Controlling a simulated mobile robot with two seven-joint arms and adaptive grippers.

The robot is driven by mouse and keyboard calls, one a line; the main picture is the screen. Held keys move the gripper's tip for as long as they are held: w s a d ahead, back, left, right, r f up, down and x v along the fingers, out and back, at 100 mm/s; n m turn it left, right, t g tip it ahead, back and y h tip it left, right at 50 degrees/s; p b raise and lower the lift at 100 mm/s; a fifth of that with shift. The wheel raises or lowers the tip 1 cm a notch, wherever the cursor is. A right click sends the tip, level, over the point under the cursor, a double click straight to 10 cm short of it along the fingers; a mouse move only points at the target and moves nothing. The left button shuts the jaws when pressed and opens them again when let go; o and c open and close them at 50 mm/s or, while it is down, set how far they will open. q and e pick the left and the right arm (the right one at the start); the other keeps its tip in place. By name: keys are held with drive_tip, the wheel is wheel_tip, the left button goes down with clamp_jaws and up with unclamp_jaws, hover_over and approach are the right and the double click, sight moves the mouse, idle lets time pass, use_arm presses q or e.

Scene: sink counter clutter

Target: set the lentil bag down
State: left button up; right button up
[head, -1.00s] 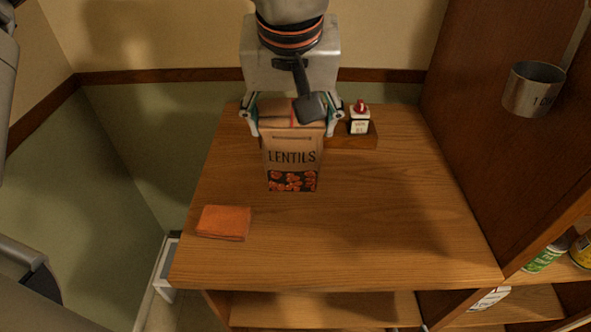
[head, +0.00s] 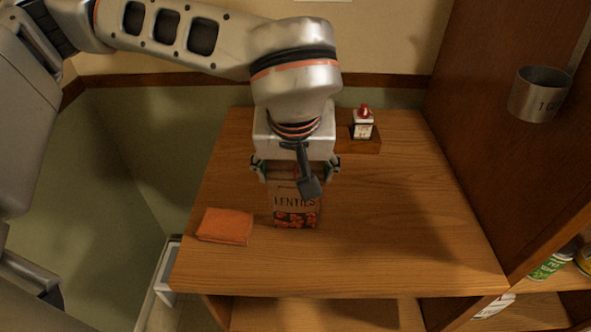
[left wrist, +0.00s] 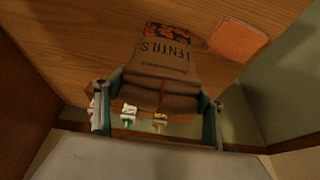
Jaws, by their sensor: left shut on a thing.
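The lentil bag (head: 295,208) is a brown paper bag with dark "LENTILS" lettering and a red-and-black picture panel at its bottom. My left gripper (head: 296,172) is above it, with its fingers on both sides of the bag's top, shut on it. The gripper and wrist hide the bag's upper part in the head view. In the left wrist view, the bag (left wrist: 165,62) lies between the two fingers (left wrist: 158,112). The bag looks upright over the wooden counter (head: 400,220); I cannot tell whether its base touches the wood. My right gripper is not in view.
A folded orange cloth (head: 225,226) lies left of the bag. A metal cup (head: 539,94) hangs at the right panel. The counter's right half is clear.

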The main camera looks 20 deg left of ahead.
use_arm(q)
drive_tip(key=shift+f, duration=0.2)
drive_tip(key=o, duration=1.6)
drive_tip(key=shift+c, duration=0.2)
drive_tip(key=shift+r, duration=0.1)
